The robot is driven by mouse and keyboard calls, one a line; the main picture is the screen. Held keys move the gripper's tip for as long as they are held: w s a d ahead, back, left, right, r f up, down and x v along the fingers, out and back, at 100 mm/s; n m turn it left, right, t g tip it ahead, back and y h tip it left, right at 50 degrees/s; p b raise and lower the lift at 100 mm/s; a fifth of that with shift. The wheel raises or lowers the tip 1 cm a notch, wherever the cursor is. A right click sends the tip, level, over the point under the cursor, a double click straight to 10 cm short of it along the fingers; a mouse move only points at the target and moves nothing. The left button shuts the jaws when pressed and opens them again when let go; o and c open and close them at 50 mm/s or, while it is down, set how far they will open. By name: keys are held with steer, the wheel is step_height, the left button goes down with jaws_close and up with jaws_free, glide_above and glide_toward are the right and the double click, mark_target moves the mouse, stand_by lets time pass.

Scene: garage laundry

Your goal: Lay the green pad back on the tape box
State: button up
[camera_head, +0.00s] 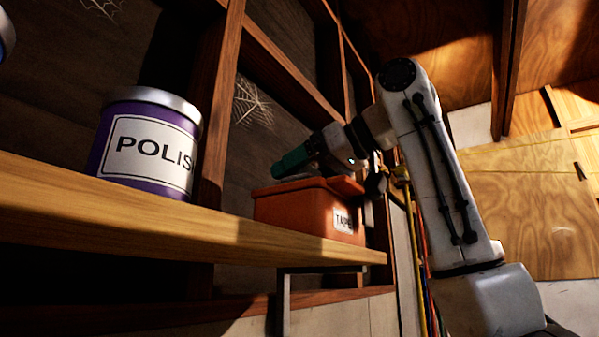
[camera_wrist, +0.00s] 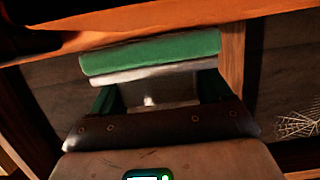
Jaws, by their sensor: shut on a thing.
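The green pad (camera_head: 292,160) is held at the end of my gripper (camera_head: 318,146), just above the left part of the tape box. It also shows in the wrist view (camera_wrist: 150,52) as a green roll-like shape with a pale layer along its lower side. My gripper's fingers (camera_wrist: 158,92) are at either side there, shut on the pad. The tape box (camera_head: 285,213) is orange-red with a white label reading "TAPE", and stands at the right end of the wooden shelf. Whether the pad touches the box is hard to tell; the inside of the box is hidden.
A purple tin (camera_head: 118,165) with a grey lid and a polish label stands on the shelf (camera_head: 150,222), left of the box. Bare shelf lies between them. Wooden studs (camera_head: 222,95) rise behind. Colored poles (camera_head: 418,260) stand right of the shelf's end.

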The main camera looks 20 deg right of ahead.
steer(key=shift+s+a+f, duration=0.1)
steer(key=shift+a, duration=0.1)
steer(key=o, duration=1.1)
steer(key=shift+d, duration=0.1)
steer(key=b+v, duration=0.1)
steer(key=v, duration=0.2)
steer(key=b+v, duration=0.1)
steer(key=v, duration=0.3)
steer(key=b+v, duration=0.1)
steer(key=v, duration=0.2)
steer(key=shift+s+d+f+b, duration=0.2)
steer(key=shift+s+b, duration=0.1)
steer(key=shift+s, duration=0.1)
